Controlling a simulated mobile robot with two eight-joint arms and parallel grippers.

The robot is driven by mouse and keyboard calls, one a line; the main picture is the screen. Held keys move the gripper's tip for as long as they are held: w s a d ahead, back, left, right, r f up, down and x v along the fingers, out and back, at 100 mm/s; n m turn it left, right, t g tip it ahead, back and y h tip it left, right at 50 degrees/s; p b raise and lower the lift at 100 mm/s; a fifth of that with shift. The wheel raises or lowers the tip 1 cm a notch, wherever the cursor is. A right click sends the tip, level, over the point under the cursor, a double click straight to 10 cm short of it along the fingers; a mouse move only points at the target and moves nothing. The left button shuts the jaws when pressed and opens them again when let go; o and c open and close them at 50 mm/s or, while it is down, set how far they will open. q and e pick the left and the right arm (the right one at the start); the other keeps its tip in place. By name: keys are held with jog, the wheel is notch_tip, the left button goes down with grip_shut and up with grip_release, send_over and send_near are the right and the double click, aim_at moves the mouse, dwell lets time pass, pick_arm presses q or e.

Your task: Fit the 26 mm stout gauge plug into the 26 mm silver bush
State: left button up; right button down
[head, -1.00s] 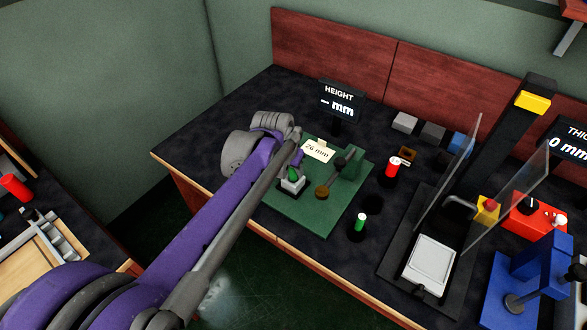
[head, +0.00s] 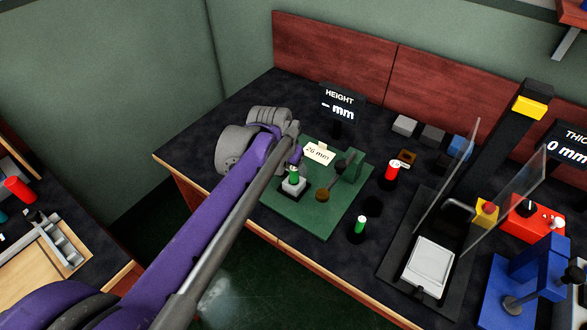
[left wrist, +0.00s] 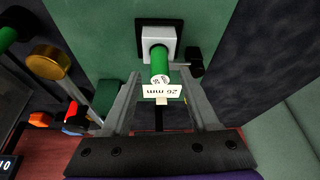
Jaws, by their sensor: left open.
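The green gauge plug (head: 294,173) with a white top stands upright on the silver bush (head: 292,188), a square block on the green plate. In the left wrist view the plug (left wrist: 160,65) rises from the middle of the silver block (left wrist: 147,33); how deep it sits is hidden. My left gripper (head: 295,157) is open just above and behind the plug. In the left wrist view its two fingers (left wrist: 160,76) are spread on either side of the plug, with gaps to it. My right gripper is not in view.
The green plate (head: 300,222) also carries a 26 mm card (head: 318,152), a brass disc (head: 322,193) and a lever. A red plug (head: 393,170) and another green plug (head: 361,223) stand to the right. The height display (head: 338,103) is behind.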

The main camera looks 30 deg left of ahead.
pick_arm(q)
jog(key=p+v, duration=0.2)
jog(key=v, duration=0.7)
jog(key=s+d+f, duration=0.5)
jog(key=s+f, duration=0.2)
jog(key=s, duration=0.2)
jog(key=s+d+f, duration=0.5)
jog(key=s+f, duration=0.3)
jog(key=s, duration=0.1)
jog(key=shift+s+m, duration=0.3)
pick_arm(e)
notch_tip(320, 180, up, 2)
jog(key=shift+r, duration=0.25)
pick_arm(q)
jog(key=shift+r, duration=0.1)
notch_tip(320, 180, up, 13)
jog(key=w+t+p, duration=0.1)
jog(key=w+p, duration=0.1)
jog(key=p, duration=1)
jog(key=shift+r, duration=0.25)
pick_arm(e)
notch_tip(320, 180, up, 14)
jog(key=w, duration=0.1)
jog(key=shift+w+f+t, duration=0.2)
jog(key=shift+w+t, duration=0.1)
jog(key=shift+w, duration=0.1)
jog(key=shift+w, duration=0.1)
